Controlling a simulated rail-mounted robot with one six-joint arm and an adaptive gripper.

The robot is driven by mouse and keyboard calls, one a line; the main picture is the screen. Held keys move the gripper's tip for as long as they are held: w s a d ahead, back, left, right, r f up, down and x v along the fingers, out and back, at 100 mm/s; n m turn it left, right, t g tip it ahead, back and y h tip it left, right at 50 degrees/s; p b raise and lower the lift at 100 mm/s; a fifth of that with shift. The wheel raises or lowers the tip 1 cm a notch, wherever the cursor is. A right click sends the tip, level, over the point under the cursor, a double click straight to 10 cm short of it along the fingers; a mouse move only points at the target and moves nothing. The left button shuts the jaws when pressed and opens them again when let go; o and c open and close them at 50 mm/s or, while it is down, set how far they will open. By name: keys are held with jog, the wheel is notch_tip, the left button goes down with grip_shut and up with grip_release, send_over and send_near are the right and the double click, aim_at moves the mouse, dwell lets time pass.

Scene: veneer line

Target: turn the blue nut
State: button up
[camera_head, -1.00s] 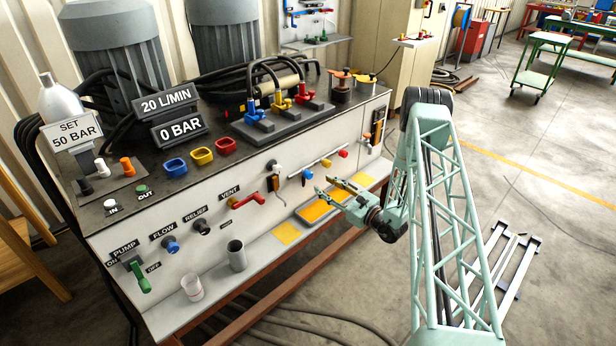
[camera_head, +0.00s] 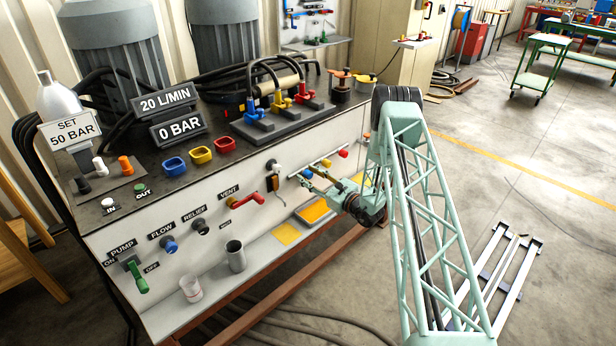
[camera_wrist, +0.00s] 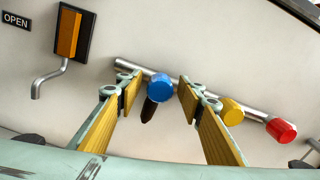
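The blue nut (camera_wrist: 160,88) sits on a horizontal silver pipe on the pale panel. My gripper (camera_wrist: 158,97) is open, and its two yellow-padded fingers stand on either side of the blue nut in the wrist view. Gaps show between the nut and both fingers; how deep the fingers reach past it I cannot tell. A dark elongated shape (camera_wrist: 148,111) shows just below the nut. In the head view, my gripper (camera_head: 309,181) is at the panel front, next to the blue nut (camera_head: 307,173).
A yellow nut (camera_wrist: 232,111) and a red nut (camera_wrist: 281,131) sit to the right on the same pipe, the yellow one close to my right finger. A bent silver spout (camera_wrist: 45,82) and an orange-fronted fixture (camera_wrist: 70,34) are to the left. A red vent lever (camera_head: 247,200) is farther left.

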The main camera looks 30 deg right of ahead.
jog(key=shift+c, duration=0.2)
jog(key=c, duration=0.8)
jog(key=shift+c, duration=0.2)
jog(key=shift+m, duration=0.5)
jog(key=m, duration=0.4)
jog(key=shift+m, duration=0.3)
jog(key=m, duration=0.5)
jog(key=shift+m, duration=0.4)
jog(key=o, duration=0.9)
